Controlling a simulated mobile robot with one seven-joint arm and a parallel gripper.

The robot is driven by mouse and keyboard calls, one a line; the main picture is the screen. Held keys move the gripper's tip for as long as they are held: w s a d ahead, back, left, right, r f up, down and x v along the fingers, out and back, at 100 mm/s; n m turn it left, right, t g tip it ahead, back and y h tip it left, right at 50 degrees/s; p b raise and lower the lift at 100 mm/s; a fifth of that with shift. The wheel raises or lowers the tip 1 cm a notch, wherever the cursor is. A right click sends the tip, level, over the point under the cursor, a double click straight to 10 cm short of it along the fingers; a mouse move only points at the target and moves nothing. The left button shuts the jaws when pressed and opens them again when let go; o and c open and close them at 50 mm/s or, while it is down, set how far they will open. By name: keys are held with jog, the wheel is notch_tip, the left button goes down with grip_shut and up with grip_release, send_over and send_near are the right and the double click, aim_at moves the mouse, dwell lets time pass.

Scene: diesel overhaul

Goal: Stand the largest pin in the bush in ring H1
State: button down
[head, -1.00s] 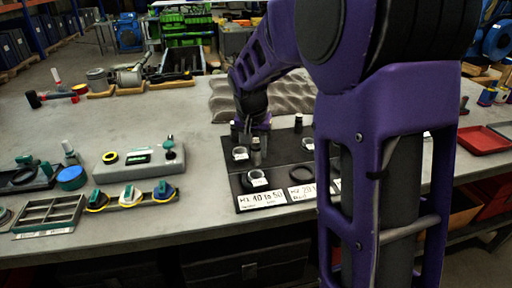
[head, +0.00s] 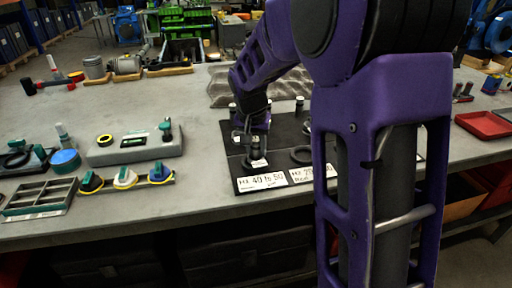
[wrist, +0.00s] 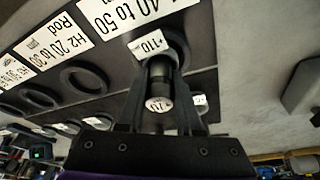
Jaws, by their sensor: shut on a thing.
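My gripper (wrist: 160,76) is shut on a dark pin (wrist: 161,87) with a pale, numbered end face; the number is not clear. In the head view my gripper (head: 253,134) is at the mat's left part, with the pin (head: 256,149) below it. A tagged bush (wrist: 176,47) lies beyond the pin in the wrist view, by the H1 card (wrist: 150,8) reading 40 to 50. The bush (head: 259,163) shows in the head view, partly hidden by the pin. I cannot tell whether the pin's lower end is inside it or just above. Ring H1 is not clearly separable from the bush.
Other empty rings (wrist: 84,78) lie in a row on the dark mat (head: 285,133). Dark pins (head: 299,104) stand at the mat's back. A grey gauge block (head: 136,150) is left of the mat. My arm hides the mat's right part.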

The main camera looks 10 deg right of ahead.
jog(key=shift+s+f, duration=0.3)
jog(key=shift+f, duration=0.45)
jog(key=c, duration=0.5)
grip_release()
jog(key=shift+a+r, duration=0.1)
jog(key=shift+r, duration=0.35)
jog(key=p+v, duration=0.3)
jog(key=v, duration=1.4)
jog(key=shift+r, duration=0.4)
jog(key=shift+w, duration=0.15)
